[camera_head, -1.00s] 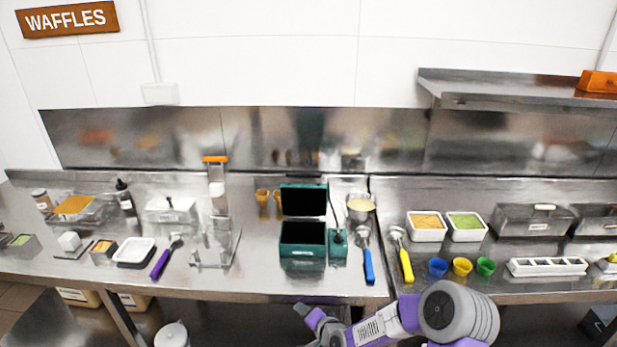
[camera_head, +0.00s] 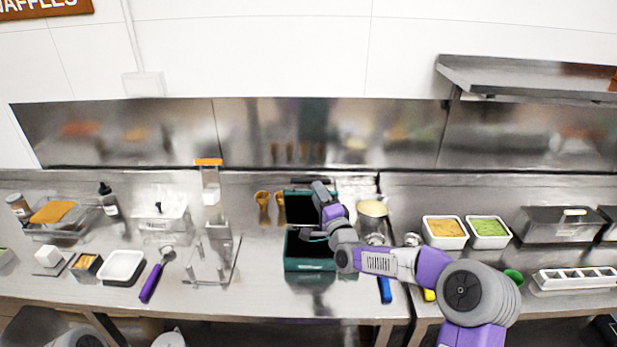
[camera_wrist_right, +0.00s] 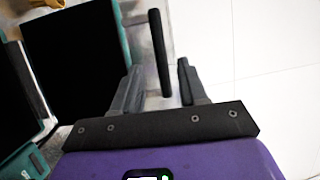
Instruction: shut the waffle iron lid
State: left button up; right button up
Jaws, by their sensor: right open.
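The waffle iron (camera_head: 310,265) is a green box with dark plates on the counter, and its lid (camera_head: 300,208) stands open, upright at the back. A dark bar handle (camera_head: 299,180) runs along the lid's top edge. My right gripper (camera_head: 316,183) is at this edge, its arm crossing in front of the iron. In the right wrist view, the lid (camera_wrist_right: 75,60) fills the left, and the end of the handle (camera_wrist_right: 158,40) lies between the two open fingers, with gaps on both sides. The gripper hides part of the lid and base. My left gripper is not in view.
A pot of batter (camera_head: 372,208) stands close right of the iron, partly behind my arm. A blue-handled tool (camera_head: 384,290) lies at the front right. Waffle cones (camera_head: 262,198) stand at the back left. The counter left of the iron is clear up to a clear stand (camera_head: 212,262).

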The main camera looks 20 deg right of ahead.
aim_at(311, 179)
jog(key=shift+p+x, duration=0.45)
jog(key=shift+x, duration=2.45)
jog(key=shift+a, duration=0.1)
jog(key=shift+r, duration=0.1)
grip_shut()
